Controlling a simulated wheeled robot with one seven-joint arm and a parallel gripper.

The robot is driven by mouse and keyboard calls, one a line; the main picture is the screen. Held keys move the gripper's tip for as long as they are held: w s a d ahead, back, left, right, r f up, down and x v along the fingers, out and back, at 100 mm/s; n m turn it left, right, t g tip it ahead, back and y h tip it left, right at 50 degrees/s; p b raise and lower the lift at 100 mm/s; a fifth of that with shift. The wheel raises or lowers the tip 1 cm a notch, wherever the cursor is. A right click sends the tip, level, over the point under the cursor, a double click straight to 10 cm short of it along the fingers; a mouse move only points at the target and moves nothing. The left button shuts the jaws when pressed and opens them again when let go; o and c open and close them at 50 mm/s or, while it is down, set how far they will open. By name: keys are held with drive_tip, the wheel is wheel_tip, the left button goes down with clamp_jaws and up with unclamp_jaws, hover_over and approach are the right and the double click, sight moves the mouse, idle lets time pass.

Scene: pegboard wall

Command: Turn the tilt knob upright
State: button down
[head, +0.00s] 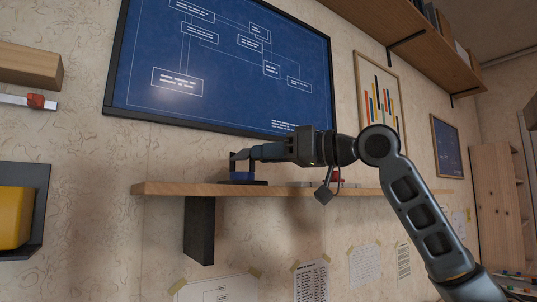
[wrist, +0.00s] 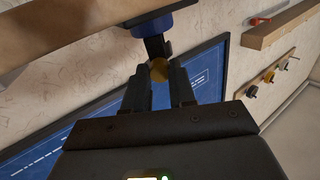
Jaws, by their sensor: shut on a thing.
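In the wrist view the lever extends from the base toward my gripper (wrist: 160,78), with the ball between the two fingertips. My gripper is shut on the ball. In the head view the blue base (head: 242,176) sits on a dark plate on the wooden shelf, and my gripper (head: 240,158) reaches it from the right. The fingers cover the lever there, so its exact tilt cannot be told.
The wooden shelf (head: 160,188) has a dark bracket (head: 200,230) below. A framed blue board (head: 220,65) hangs just above and behind. An upper shelf (head: 420,40) is at top right.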

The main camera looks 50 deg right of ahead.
drive_tip(key=shift+n, duration=0.3)
drive_tip(key=n+b, duration=0.2)
drive_tip(key=n, duration=0.3)
drive_tip(key=shift+f, duration=0.15)
drive_tip(key=n+b, duration=0.2)
drive_tip(key=n, duration=0.4)
drive_tip(key=shift+n, duration=0.3)
idle(0.3)
drive_tip(key=c, duration=0.9)
unclamp_jaws()
drive_tip(key=shift+b+v, duration=0.4)
drive_tip(key=shift+v, duration=3.55)
